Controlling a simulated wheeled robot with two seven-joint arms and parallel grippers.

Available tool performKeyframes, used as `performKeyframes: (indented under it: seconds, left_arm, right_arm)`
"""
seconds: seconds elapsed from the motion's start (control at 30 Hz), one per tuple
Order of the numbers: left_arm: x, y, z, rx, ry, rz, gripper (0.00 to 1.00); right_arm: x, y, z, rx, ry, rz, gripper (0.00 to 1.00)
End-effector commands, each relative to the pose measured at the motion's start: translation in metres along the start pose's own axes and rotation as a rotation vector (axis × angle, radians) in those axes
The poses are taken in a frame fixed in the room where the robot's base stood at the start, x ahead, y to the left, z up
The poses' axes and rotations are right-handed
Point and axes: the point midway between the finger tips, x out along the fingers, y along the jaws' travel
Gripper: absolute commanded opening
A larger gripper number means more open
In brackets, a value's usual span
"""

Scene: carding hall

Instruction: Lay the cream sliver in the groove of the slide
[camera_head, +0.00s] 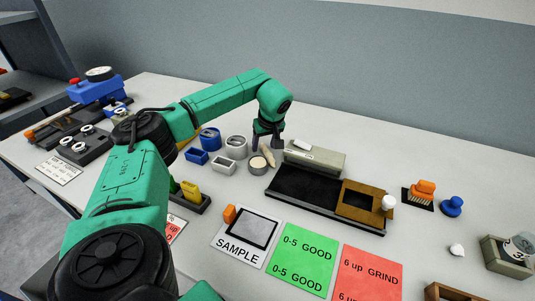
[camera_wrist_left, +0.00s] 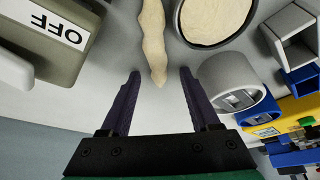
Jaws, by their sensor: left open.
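The cream sliver (camera_head: 268,156) is a thin tapered strip on the table beside a round dish. In the left wrist view the sliver (camera_wrist_left: 152,40) points its narrow end between my fingertips. My left gripper (camera_head: 268,146) is open above that end, and in the wrist view its dark fingers (camera_wrist_left: 160,72) stand apart on either side, with a gap to the sliver. A long black bed (camera_head: 300,190) lies to the right, with a brown frame (camera_head: 350,210) at its right end; I cannot tell which part is the slide, and no groove is clear. My right gripper is not in view.
The round dish (camera_wrist_left: 215,18) of cream material and a grey sharpener-like cup (camera_wrist_left: 232,85) stand close beside the sliver. A grey-green box (camera_head: 318,158) marked OFF (camera_wrist_left: 60,30) is on the other side. A SAMPLE card (camera_head: 228,246) and green card (camera_head: 300,258) lie in front.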

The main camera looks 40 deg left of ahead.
Motion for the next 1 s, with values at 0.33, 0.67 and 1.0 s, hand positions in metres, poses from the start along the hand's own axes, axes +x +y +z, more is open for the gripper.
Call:
performKeyframes:
  seconds: [0.33,0.67,1.0]
  left_arm:
    - [0.002,0.000,0.001,0.001,-0.001,0.000,0.51]
    - [0.002,0.000,0.001,0.000,0.000,0.000,0.00]
    - [-0.018,0.001,-0.007,-0.002,0.001,0.003,0.00]
  right_arm:
    - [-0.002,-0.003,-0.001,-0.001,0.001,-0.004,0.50]
    - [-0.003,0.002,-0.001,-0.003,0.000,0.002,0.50]
    - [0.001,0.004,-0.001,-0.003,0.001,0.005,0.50]
